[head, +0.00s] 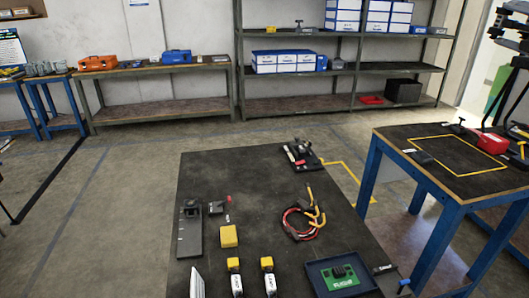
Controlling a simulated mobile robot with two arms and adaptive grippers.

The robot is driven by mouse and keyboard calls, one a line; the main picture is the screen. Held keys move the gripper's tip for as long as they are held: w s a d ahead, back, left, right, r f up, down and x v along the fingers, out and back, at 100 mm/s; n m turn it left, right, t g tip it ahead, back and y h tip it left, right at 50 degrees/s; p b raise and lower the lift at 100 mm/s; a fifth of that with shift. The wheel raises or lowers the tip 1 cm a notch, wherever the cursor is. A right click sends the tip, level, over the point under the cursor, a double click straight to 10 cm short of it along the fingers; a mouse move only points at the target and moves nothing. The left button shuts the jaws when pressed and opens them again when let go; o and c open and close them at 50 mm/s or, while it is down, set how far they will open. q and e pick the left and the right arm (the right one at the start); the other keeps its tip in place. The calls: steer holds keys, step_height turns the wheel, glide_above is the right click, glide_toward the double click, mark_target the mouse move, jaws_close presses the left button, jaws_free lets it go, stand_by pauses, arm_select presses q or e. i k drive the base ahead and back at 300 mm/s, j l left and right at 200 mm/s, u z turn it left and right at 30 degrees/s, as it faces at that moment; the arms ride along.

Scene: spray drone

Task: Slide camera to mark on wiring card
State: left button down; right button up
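A dark grey flat card or plate (189,240) lies on the left side of the black-topped table, with small light marks along its left edge. It may be the wiring card; I cannot read any print on it. A small dark block (191,208) sits on its far part and may be the camera, but it is too small to be sure. Another small black part (216,207) with a red piece beside it lies just right of the plate. Neither of my grippers is in view.
On the black table (262,180) are a yellow block (229,236), two yellow-and-white bottles or packs (235,279), coiled red, black and yellow cables (302,222), a black clamp-like device (301,155) and a tray (318,281) with a green board (339,277). A blue-legged table (445,185) stands right.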

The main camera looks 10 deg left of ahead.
mark_target(191, 206)
steer(key=k+j+z, duration=0.1)
steer(key=j, duration=0.4)
steer(key=k+j+z, duration=0.1)
steer(key=j, duration=0.35)
steer(key=k+j+z, duration=0.1)
steer(key=k+j, duration=0.2)
steer(key=j, duration=0.15)
steer(key=k+j+z, duration=0.15)
steer(key=j, duration=0.3)
steer(key=k+j+z, duration=0.1)
steer(key=k+j, duration=0.2)
steer(key=k+j+z, duration=0.1)
steer(key=k+j, duration=0.15)
steer(key=j, duration=0.25)
